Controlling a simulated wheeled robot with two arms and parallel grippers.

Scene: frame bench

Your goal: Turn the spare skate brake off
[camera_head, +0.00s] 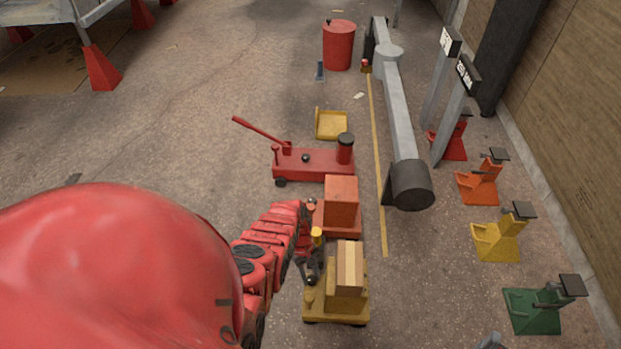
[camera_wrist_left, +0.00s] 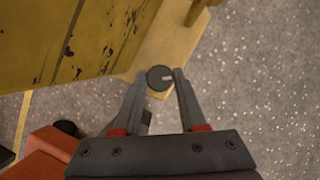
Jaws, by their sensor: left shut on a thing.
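A yellow skate (camera_head: 335,308) stands on the floor at the lower middle of the head view, with a wood-coloured block (camera_head: 349,268) on it. My left gripper (camera_head: 311,274) reaches down at the skate's far left corner. In the left wrist view the left gripper (camera_wrist_left: 160,84) has its fingertips on both sides of the knob, shut on it. The knob's turning angle is hard to read. My right gripper is not in view.
A red skate (camera_head: 338,222) with an orange block stands just behind. Beyond it are a red jack (camera_head: 310,163) and a red drum (camera_head: 338,46). A grey beam (camera_head: 399,115) and several coloured stands, including a green one (camera_head: 533,312), are to the right.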

